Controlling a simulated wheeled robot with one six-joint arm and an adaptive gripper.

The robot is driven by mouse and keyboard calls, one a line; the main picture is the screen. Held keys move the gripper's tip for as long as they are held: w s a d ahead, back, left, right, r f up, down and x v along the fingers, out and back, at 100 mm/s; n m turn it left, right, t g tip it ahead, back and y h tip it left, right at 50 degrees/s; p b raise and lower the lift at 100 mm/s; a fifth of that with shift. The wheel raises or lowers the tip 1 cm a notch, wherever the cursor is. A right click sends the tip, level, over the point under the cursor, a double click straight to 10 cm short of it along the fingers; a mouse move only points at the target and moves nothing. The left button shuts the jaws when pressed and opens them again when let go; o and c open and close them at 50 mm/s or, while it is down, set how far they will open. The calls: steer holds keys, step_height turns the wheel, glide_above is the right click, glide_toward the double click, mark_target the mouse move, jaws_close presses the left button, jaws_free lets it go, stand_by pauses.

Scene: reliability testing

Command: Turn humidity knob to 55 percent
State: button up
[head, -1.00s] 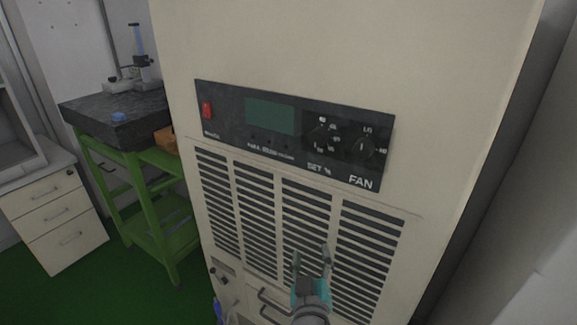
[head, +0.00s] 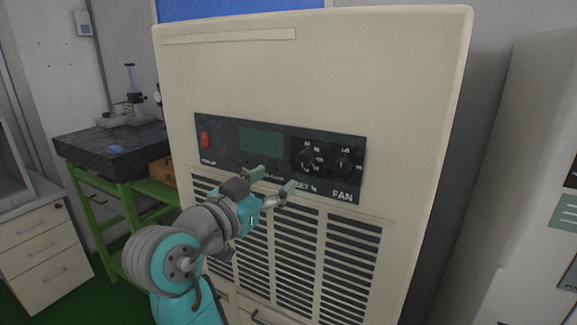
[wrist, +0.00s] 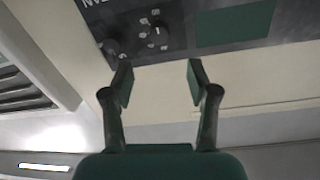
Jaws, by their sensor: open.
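The humidity knob (head: 306,158), marked SET %, is a small black dial on the dark control panel of a cream cabinet, between the green display and the fan knob (head: 342,166). Its exact pointer reading is too small to tell. In the wrist view the panel appears inverted, and the humidity knob (wrist: 157,31) lies beyond the fingertips, with the fan knob (wrist: 112,43) to its left. My gripper (head: 275,180) is open and empty, below and left of the humidity knob in the head view. The wrist view shows my gripper (wrist: 160,76) with its fingers apart, touching no knob.
The panel also has a green display (head: 261,140) and a red switch (head: 205,139). Vent slats (head: 298,254) lie below it. A green-framed bench with a dark slab (head: 100,150) stands at left, beside a drawer cabinet (head: 42,240). Another pale cabinet stands at right.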

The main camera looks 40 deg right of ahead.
mark_target(302, 161)
steer(key=x, duration=1)
steer(key=shift+w+d, duration=0.1)
steer(key=shift+d, duration=0.2)
jaws_close()
steer(key=shift+n, duration=0.3)
steer(key=n, duration=0.3)
steer(key=shift+n, duration=2.6)
steer(key=shift+t, duration=0.3)
